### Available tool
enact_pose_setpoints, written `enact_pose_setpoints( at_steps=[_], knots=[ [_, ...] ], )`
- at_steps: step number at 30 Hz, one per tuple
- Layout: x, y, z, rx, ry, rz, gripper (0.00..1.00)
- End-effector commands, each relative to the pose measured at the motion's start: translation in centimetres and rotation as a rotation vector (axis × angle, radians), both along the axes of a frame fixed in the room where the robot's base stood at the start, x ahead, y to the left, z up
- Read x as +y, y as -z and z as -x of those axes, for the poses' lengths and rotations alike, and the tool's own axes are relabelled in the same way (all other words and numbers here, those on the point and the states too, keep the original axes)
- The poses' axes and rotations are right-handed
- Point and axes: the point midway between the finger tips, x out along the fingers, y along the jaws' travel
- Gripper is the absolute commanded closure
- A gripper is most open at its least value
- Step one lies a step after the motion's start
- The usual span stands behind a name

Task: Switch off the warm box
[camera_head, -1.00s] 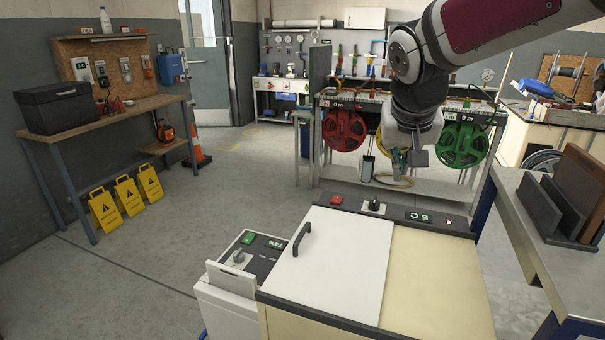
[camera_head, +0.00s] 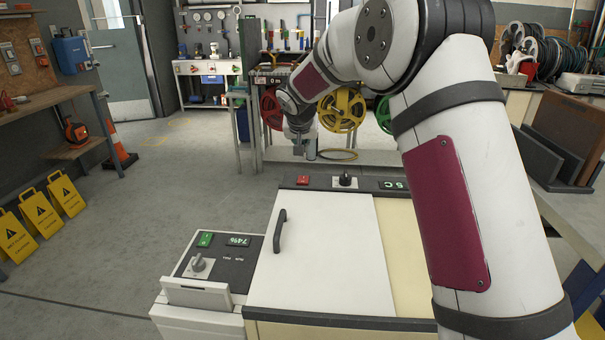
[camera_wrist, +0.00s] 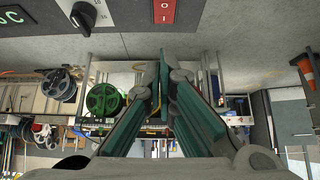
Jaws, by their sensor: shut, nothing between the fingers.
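The warm box appears to be the cream box with a white lid (camera_head: 315,240) and black handle in the head view. Its dark back panel carries a red rocker switch (camera_head: 303,181), a black dial (camera_head: 345,180) and a small display (camera_head: 392,185) reading about 5 C. My gripper (camera_head: 299,150) is shut and empty, pointing down above and beyond the red switch. In the wrist view the red switch (camera_wrist: 165,11), marked I and O, shows at the top edge, beyond the shut fingers (camera_wrist: 161,80); the dial (camera_wrist: 84,14) is left of it. The fingers look apart from the switch.
A smaller unit (camera_head: 212,255) with a green switch (camera_head: 205,239), a dial and a percent display stands left of the box. Dark boards (camera_head: 560,135) stand on a bench at the right. Hose reels (camera_head: 342,110) are behind my gripper.

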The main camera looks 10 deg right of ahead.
Motion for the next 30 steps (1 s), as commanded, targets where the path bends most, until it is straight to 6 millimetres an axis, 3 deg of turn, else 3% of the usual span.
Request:
enact_pose_setpoints(
  at_steps=[14,30],
  knots=[
    [-0.2,0.9,-0.6,0.001,0.001,-0.001,1.0],
    [-1.9,8.9,-5.8,0.003,0.0,-0.001,1.0]
  ],
)
